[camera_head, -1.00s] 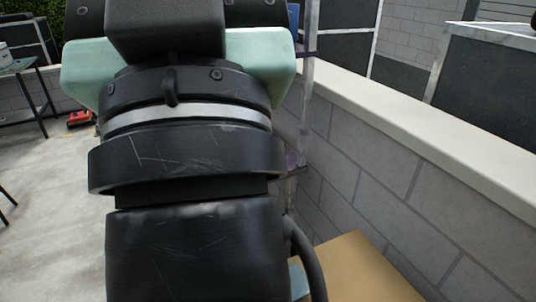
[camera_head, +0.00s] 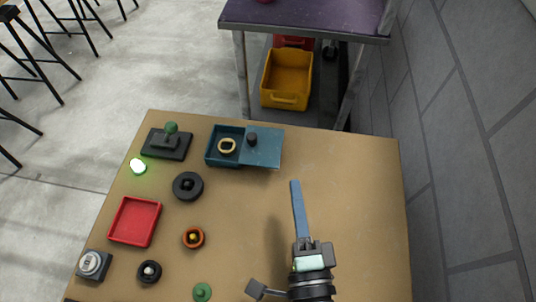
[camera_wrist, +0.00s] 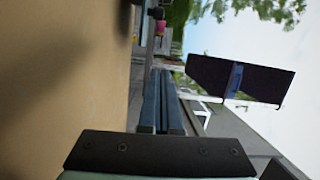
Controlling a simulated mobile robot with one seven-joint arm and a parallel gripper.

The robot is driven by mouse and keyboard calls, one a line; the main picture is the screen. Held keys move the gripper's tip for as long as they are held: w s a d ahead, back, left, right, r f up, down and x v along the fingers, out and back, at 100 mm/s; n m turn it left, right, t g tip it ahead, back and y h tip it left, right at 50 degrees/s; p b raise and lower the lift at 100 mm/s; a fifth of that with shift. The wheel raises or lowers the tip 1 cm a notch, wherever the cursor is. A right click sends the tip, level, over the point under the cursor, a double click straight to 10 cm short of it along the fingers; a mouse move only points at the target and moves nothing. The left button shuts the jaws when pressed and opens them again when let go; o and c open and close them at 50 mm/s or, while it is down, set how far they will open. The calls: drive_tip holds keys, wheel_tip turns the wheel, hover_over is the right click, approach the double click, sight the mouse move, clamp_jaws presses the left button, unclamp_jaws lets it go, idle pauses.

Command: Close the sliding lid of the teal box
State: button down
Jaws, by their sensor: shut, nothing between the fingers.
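The teal box (camera_head: 222,163) sits near the far edge of the brown table. My gripper (camera_head: 295,183) is to the right of the box and nearer to me, apart from the lid. Its long blue fingers are shut together and empty; they also show side by side in the wrist view (camera_wrist: 160,75). I cannot make out the box in the wrist view.
A dark base with a green-knobbed lever (camera_head: 168,143) stands just left of the box. A black round piece (camera_head: 188,186), a red tray (camera_head: 135,222) and several small knobs and buttons fill the table's left side. The right side is clear, with a grey wall beyond.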

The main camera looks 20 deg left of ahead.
sight(265, 157)
drive_tip(key=shift+s+f, duration=0.35)
drive_tip(key=shift+f, duration=0.2)
drive_tip(key=shift+w+a+m, duration=0.1)
drive_tip(key=shift+a+m, duration=0.05)
drive_tip(key=shift+m, duration=0.15)
drive_tip(key=p+x, duration=0.2)
drive_tip(key=x, duration=0.7)
drive_tip(key=shift+r, duration=0.15)
drive_tip(key=a, duration=0.3)
drive_tip(key=shift+a+p, duration=0.1)
drive_tip(key=shift+p, duration=0.2)
drive_tip(key=shift+s+a, duration=0.35)
drive_tip(key=shift+a, duration=0.05)
